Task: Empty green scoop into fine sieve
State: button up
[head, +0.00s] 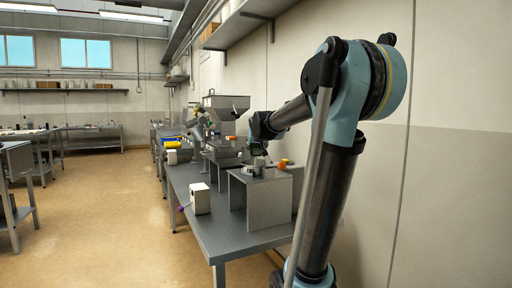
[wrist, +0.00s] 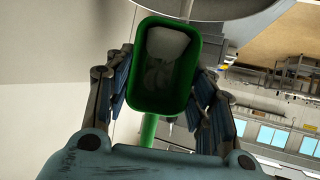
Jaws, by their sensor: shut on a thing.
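The green scoop (wrist: 189,72) is held between the two blue-padded fingers of my gripper (wrist: 163,84). In the wrist view its open bowl faces the camera, with a pale, whitish mass (wrist: 168,48) inside. Its green handle (wrist: 149,128) runs down toward the gripper body. In the head view my gripper (head: 257,146) is small, above the grey stand on the bench, with a little green showing. A rounded grey rim or pan (wrist: 235,8) crosses the top of the wrist view, beyond the scoop. I cannot tell which item is the fine sieve.
A grey stand (head: 254,204) on the bench (head: 212,228) carries small items, including an orange-ended one (head: 283,164). A white box (head: 200,198) stands left of it. A grey hopper machine (head: 224,104) is farther back. The wall is close on the right; the floor (head: 110,215) at left is open.

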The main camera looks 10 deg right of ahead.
jog(key=shift+s+f+t, duration=0.1)
jog(key=shift+s+t, duration=0.05)
jog(key=shift+t, duration=0.15)
jog(key=shift+s+f+t, duration=0.1)
jog(key=shift+s+t, duration=0.6)
jog(key=shift+t, duration=0.7)
jog(key=shift+s+t, duration=0.3)
jog(key=shift+t, duration=0.4)
dwell(0.5)
